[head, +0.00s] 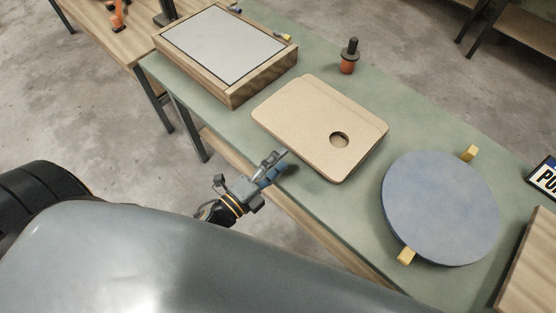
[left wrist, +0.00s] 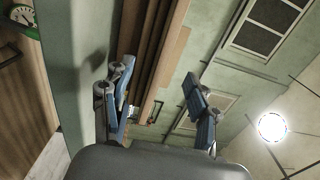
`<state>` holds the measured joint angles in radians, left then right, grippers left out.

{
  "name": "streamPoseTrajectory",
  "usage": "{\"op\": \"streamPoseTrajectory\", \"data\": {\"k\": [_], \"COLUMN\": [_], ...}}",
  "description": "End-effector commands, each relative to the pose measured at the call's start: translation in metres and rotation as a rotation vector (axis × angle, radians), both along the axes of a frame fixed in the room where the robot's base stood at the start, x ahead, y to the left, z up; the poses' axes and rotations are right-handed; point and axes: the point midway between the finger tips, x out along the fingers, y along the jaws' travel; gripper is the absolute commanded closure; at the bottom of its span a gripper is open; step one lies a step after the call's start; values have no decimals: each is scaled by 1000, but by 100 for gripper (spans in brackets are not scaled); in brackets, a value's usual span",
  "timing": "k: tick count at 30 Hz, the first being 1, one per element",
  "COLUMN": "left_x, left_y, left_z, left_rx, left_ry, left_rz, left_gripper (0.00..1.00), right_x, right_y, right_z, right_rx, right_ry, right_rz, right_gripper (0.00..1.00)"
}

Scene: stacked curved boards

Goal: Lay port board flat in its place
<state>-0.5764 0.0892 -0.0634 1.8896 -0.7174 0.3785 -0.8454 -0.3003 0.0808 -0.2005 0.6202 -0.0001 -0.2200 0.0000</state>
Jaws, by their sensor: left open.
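Tan boards with rounded corners (head: 305,105) lie on the green table, with a round hole near their right end. A line along the back edge suggests one board on another; I cannot tell which is the port board. My left gripper (head: 281,158) is at the table's front edge, close to the near left side of the boards. In the left wrist view its two blue fingers (left wrist: 158,78) are apart. The brown layered board edges (left wrist: 152,45) show beyond and between the fingers; I cannot tell whether they touch. My right gripper is not in view.
A wooden box with a pale panel (head: 222,45) stands left of the boards. A blue-grey disc (head: 440,208) with yellow blocks at its edge lies to the right. A black and orange knobbed object (head: 348,58) stands behind. The green table (head: 335,205) has bare strips between these.

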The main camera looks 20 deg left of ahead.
Motion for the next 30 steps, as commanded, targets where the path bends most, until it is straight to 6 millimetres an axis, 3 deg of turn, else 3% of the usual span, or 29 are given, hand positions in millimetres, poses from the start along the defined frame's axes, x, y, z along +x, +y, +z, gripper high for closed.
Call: {"op": "streamPoseTrajectory", "data": {"k": [8,21,30], "left_x": [-9,-90,-113], "left_y": [3,33,41], "left_z": [-2,-3,-2], "left_rx": [0,1,0], "left_ry": [4,5,1], "left_rz": [0,2,1], "left_gripper": [41,41,41], "right_x": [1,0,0], "right_y": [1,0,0], "right_z": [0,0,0], "right_rx": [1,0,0], "right_ry": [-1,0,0], "right_rz": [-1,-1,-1], "right_gripper": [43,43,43]}}
